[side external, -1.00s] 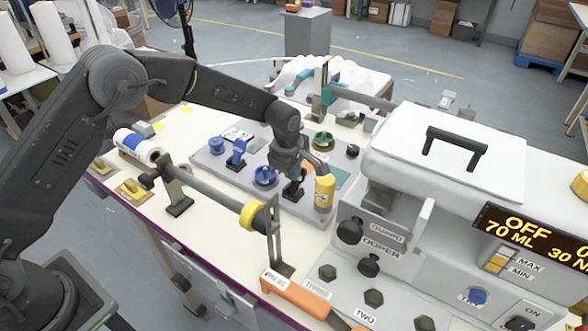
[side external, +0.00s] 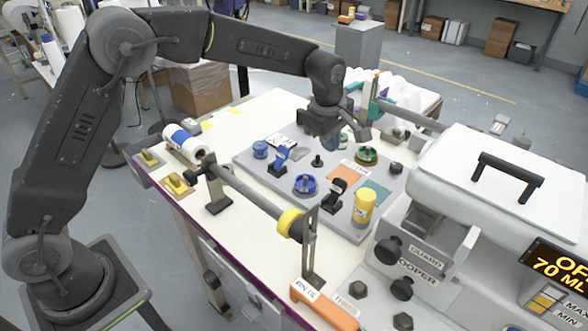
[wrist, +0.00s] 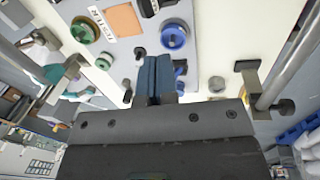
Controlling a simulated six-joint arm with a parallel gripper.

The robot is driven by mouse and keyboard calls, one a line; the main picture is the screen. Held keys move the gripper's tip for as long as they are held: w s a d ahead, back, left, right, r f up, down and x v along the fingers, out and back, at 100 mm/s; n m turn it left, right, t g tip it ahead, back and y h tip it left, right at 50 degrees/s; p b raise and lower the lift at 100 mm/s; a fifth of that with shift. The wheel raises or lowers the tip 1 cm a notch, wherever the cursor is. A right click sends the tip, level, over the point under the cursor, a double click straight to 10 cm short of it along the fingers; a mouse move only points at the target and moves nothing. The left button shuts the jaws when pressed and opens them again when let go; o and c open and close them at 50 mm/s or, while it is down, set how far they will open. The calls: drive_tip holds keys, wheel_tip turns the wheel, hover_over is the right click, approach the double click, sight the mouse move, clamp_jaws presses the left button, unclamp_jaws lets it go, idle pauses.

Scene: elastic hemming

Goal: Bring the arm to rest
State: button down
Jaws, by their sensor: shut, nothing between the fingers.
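My arm is raised over the worktable, with the wrist bent so that my gripper (side external: 322,138) hangs above the grey board (side external: 250,160). My gripper is empty, and there is a visible gap between it and the board's fittings. In the wrist view the two blue-grey fingers (wrist: 154,72) are pressed together with nothing between them. The fingertips point toward the board, which shows beyond them with a blue round fitting (wrist: 173,37) and a green ring fitting (wrist: 84,31). The gripper hides part of the board's far edge in the side view.
A rail with a yellow collar (side external: 289,222) runs along the table's near side. The white machine (side external: 490,180) with a black handle stands at the right. A white and blue roll (side external: 186,141) lies at the left.

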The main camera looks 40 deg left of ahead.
drive_tip(key=s+a+r+m+t, duration=0.1)
drive_tip(key=s+a+r+m, duration=0.25)
drive_tip(key=s+r, duration=0.35)
drive_tip(key=s+a+r+m+t, duration=0.1)
drive_tip(key=s+a+r+m, duration=0.2)
drive_tip(key=s+r+m, duration=0.5)
drive_tip(key=s+a+f+m, duration=0.1)
drive_tip(key=s+f+m, duration=0.1)
drive_tip(key=s, duration=0.6)
drive_tip(key=s+a+f+m+t, duration=0.1)
drive_tip(key=s+f+m, duration=0.2)
drive_tip(key=s, duration=0.6)
drive_tip(key=shift+s+a+t, duration=0.3)
drive_tip(key=shift+a, duration=0.05)
